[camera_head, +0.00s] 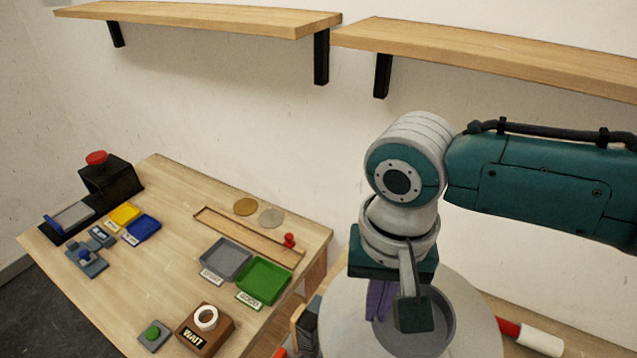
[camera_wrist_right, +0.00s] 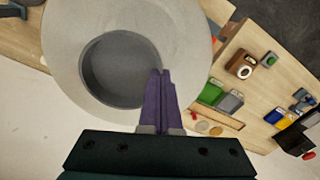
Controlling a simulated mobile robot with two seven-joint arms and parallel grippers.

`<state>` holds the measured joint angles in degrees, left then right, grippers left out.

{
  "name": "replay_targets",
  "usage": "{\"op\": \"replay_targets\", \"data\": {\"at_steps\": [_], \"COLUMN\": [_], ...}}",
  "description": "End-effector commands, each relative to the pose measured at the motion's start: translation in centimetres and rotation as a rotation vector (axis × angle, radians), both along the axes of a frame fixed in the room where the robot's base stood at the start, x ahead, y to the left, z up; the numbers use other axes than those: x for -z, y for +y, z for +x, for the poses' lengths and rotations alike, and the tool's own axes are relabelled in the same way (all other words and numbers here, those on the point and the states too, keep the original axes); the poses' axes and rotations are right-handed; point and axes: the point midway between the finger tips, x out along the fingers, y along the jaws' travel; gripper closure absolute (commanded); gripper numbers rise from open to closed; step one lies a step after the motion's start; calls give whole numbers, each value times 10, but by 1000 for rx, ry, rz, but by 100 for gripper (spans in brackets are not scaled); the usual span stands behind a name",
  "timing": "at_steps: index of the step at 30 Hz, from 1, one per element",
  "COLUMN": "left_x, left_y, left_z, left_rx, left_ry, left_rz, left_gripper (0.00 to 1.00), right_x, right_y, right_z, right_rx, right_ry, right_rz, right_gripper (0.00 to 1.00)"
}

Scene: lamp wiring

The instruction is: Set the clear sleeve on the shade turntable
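The shade turntable is a large pale grey disc (camera_head: 345,330) at the bottom of the head view, with a round, darker grey dish (camera_head: 440,325) on it. In the right wrist view the disc (camera_wrist_right: 68,60) and the dish (camera_wrist_right: 115,65) fill the upper left. My right gripper (camera_head: 378,308) is over the disc, beside the dish; its purple fingers (camera_wrist_right: 160,75) lie together with nothing visible between them. They overlap the dish's edge in the wrist view; I cannot tell their height. I cannot make out a clear sleeve. My left gripper is not in view.
The wooden table (camera_head: 130,290) at left holds a green tray (camera_head: 263,280), a grey tray (camera_head: 226,258), a brown WAIT block (camera_head: 205,335) and a black box with a red button (camera_head: 97,158). A red and white cylinder (camera_head: 540,341) lies at lower right. Shelves (camera_head: 210,17) line the wall.

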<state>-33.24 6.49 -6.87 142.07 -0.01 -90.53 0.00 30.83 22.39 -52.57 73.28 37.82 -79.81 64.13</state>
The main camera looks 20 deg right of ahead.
Motion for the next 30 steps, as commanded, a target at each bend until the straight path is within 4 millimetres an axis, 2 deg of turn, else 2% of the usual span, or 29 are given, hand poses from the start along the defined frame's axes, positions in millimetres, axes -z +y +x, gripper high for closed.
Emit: {"op": "replay_targets", "data": {"at_steps": [3,30], "left_x": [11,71], "left_y": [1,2], "left_z": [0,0], "left_rx": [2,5], "left_ry": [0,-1], "left_rz": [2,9], "left_gripper": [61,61], "right_x": [15,93], "right_y": [0,0], "right_z": [0,0], "right_rx": [1,1], "right_ry": [1,1], "right_rz": [0,0], "right_gripper": [100,100]}}
